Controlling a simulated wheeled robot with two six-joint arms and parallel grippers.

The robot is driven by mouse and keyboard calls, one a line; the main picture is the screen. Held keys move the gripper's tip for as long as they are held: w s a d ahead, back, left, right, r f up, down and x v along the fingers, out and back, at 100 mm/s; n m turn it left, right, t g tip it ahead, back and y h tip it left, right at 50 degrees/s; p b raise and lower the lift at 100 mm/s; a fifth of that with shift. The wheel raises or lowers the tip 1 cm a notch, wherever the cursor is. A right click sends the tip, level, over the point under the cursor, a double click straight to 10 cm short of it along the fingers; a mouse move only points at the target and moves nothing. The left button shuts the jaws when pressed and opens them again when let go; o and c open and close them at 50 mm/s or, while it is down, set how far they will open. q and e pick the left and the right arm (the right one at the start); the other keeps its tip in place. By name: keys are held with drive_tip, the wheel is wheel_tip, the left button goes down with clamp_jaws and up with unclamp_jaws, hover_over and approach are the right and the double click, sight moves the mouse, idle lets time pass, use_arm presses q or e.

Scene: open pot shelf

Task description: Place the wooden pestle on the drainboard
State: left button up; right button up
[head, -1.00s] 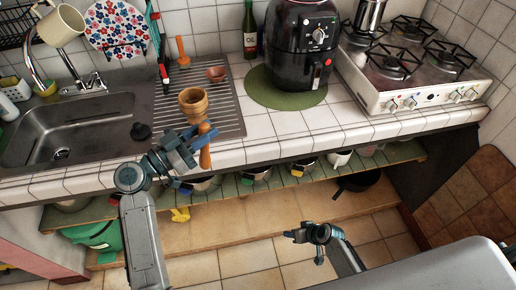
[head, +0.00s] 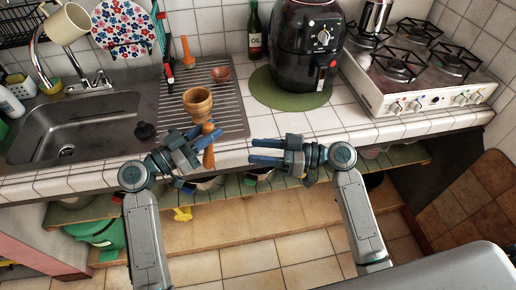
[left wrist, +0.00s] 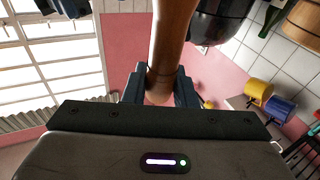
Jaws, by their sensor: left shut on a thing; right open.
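The wooden pestle (head: 208,157) is held roughly upright by my left gripper (head: 202,152), in front of the counter edge in the head view. In the left wrist view the pestle (left wrist: 172,35) runs up from between the shut fingers (left wrist: 158,88). The ribbed metal drainboard (head: 228,108) lies right of the sink, just beyond my left gripper. My right gripper (head: 256,151) is open and empty, near the counter's front edge, to the right of the pestle.
The black air fryer (head: 306,50) stands on a green mat to the right. A dark plug (head: 145,130) lies by the sink (head: 70,128).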

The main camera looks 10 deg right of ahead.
sight(208, 158)
drive_tip(key=x, duration=1.2)
drive_tip(key=shift+r, duration=0.3)
drive_tip(key=shift+s, duration=0.1)
drive_tip(key=shift+a, duration=0.1)
clamp_jaws()
use_arm(q)
drive_tip(key=o, duration=1.1)
drive_tip(key=shift+c, duration=0.2)
drive_tip(key=shift+a, duration=0.15)
